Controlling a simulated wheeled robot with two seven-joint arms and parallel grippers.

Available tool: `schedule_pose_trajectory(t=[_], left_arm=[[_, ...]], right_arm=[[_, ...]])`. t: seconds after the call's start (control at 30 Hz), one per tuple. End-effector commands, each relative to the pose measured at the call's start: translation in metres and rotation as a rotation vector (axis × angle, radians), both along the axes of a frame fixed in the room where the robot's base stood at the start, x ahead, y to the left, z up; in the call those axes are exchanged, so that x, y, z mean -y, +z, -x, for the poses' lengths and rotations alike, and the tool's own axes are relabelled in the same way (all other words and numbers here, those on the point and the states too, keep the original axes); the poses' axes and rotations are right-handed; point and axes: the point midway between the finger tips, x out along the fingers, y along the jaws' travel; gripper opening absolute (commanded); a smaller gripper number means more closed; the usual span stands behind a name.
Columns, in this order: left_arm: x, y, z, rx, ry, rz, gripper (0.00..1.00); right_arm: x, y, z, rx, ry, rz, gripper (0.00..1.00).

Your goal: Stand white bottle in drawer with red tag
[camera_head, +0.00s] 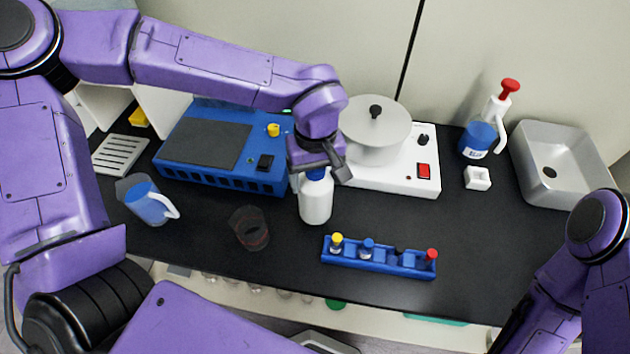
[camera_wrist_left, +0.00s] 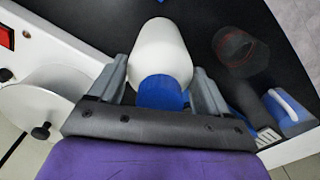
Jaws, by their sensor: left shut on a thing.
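The white bottle (camera_head: 316,202) with a blue cap is upright at the middle of the black counter, in front of the blue device. My left gripper (camera_head: 318,172) is above it, shut on its blue cap end. In the left wrist view the bottle (camera_wrist_left: 160,52) lies between the two grey fingers, its blue cap (camera_wrist_left: 162,92) nearest the gripper (camera_wrist_left: 160,88). I cannot tell whether its base touches the counter. My right arm shows at the right edge, but its gripper is out of view. No drawer with a red tag can be made out.
A dark beaker (camera_head: 250,228) stands left of the bottle, and a blue rack (camera_head: 378,257) with small capped vials is right of it. A blue jug (camera_head: 148,202), a white hotplate with a pot (camera_head: 376,135), a dispenser bottle (camera_head: 480,138) and a sink (camera_head: 562,165) surround it. The counter's right front is clear.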

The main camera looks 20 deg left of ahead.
Motion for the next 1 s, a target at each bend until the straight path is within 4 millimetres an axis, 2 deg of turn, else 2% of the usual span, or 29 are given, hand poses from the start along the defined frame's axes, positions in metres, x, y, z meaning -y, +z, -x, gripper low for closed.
schedule_pose_trajectory(t=[0.1,0.23,0.63,0.67,0.7,0.73,1.0], left_arm=[[-0.005,-0.016,-0.007,-0.003,0.0,-0.002,0.0],[-0.005,-0.037,-0.007,-0.001,-0.002,-0.001,0.0],[-0.004,-0.043,-0.007,0.0,0.0,0.0,0.0],[-0.004,-0.044,-0.007,-0.001,0.0,0.0,0.84],[-0.004,-0.044,-0.007,-0.001,0.0,-0.001,0.97],[-0.004,-0.044,-0.007,-0.001,0.0,-0.001,1.0],[-0.004,-0.038,-0.007,0.003,0.0,0.0,1.0]], right_arm=[[0.0,0.002,0.0,0.0,0.0,0.0,0.36],[0.0,0.001,0.0,0.0,0.0,0.0,0.36],[0.0,0.002,0.0,0.0,0.0,0.0,0.36],[0.0,0.002,0.0,0.0,0.0,0.0,0.36],[0.0,0.002,0.0,0.0,0.0,0.0,0.36],[0.0,0.002,0.0,0.0,0.0,0.0,0.36],[0.0,0.0,0.0,0.0,0.0,0.0,0.36]])
